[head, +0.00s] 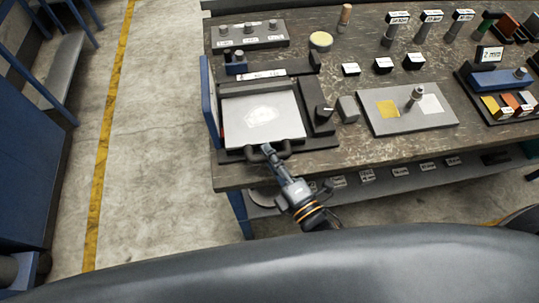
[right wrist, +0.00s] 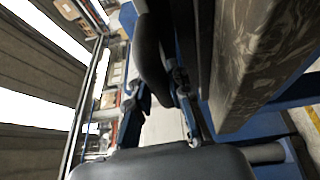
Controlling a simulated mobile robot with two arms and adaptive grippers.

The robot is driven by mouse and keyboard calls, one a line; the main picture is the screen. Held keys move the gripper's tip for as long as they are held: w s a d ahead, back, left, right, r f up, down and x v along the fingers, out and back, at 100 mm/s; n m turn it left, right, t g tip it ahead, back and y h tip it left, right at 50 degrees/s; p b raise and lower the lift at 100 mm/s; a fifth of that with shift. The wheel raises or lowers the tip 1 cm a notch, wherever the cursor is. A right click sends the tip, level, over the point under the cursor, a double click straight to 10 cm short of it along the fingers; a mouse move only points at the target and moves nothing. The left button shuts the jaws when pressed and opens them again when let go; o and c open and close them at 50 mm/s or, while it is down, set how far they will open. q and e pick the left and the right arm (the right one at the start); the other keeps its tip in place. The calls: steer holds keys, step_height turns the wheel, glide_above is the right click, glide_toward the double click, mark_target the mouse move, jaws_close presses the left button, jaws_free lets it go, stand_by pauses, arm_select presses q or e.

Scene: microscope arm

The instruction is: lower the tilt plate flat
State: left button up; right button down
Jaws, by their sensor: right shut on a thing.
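The tilt plate (head: 262,118) is a light grey square with a pale patch in its middle. It sits in a dark base at the left end of the bench; its exact angle is hard to tell from above. A dark handle bar (head: 291,148) runs along its front edge. My right gripper (head: 267,150) reaches in from the front and is shut on this handle near its middle. In the right wrist view a dark curved part, possibly the handle (right wrist: 150,55), shows close up; the plate's face cannot be made out there. My left gripper is not in view.
A blue upright (head: 209,98) stands at the plate's left. A dark block (head: 324,118) and a grey block (head: 348,109) stand to its right, then a grey board (head: 400,122) with a post. The bench edge (right wrist: 265,45) is close beside my right wrist.

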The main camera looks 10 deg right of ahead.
step_height(320, 180, down, 2)
steer(key=shift+f, duration=0.15)
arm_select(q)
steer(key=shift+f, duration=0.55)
arm_select(e)
steer(key=c, duration=1.2)
jaws_free()
steer(key=shift+s, duration=0.1)
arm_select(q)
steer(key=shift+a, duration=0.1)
arm_select(e)
steer(key=shift+s, duration=0.1)
steer(key=shift+s+d, duration=0.15)
steer(key=shift+s, duration=0.1)
steer(key=v, duration=0.7)
